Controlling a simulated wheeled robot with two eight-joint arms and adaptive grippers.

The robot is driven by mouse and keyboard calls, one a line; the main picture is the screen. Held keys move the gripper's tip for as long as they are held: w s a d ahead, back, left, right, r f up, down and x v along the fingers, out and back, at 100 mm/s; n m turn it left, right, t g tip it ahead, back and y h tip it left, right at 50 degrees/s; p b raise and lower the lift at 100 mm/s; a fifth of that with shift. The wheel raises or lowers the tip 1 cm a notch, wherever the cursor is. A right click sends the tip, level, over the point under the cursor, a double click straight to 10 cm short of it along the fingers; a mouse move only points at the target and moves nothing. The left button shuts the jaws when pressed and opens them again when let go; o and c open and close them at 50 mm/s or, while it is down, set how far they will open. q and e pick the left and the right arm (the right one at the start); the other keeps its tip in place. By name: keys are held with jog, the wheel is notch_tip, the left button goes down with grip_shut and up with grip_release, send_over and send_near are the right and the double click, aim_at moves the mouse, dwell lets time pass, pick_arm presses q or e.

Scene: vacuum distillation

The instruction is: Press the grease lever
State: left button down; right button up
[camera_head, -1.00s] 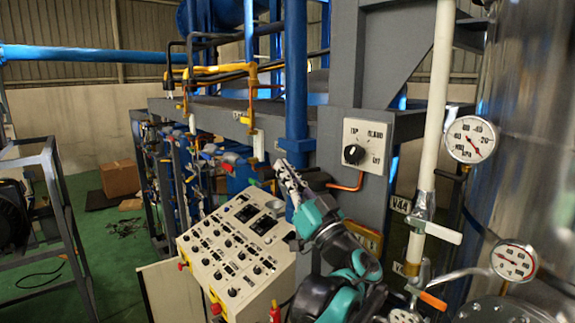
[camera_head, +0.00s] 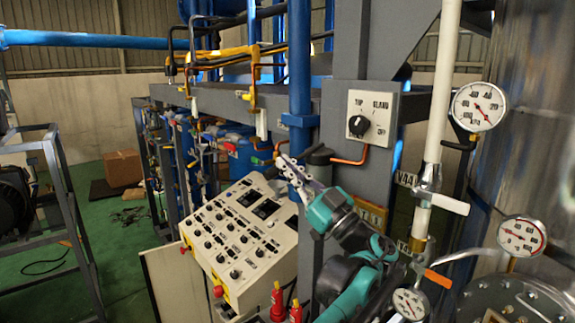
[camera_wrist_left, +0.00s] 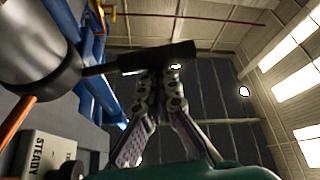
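The grease lever (camera_wrist_left: 158,56) shows in the left wrist view as a dark rod with a thick black grip. It comes out of a metal cylinder (camera_wrist_left: 40,50) at the upper left. My left gripper (camera_wrist_left: 160,80) points upward with its two fingers close together. The grip crosses in front of the fingertips; I cannot tell whether they touch. In the head view my left gripper (camera_head: 288,166) is beside the dark top of the cylinder (camera_head: 319,156), above the control console. The lever is hard to make out there. My right gripper is not in view.
A cream control console (camera_head: 240,235) stands below my left gripper. A selector switch plate (camera_head: 372,115) is on the grey column, with an orange pipe (camera_head: 350,160) beneath it. A white vertical pipe (camera_head: 440,110) and gauges (camera_head: 479,106) are at the right.

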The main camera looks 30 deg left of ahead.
pick_arm(q)
notch_tip(320, 180, down, 2)
jog(key=shift+w+b, duration=0.15)
jog(key=shift+b, duration=0.35)
jog(key=shift+f, duration=0.1)
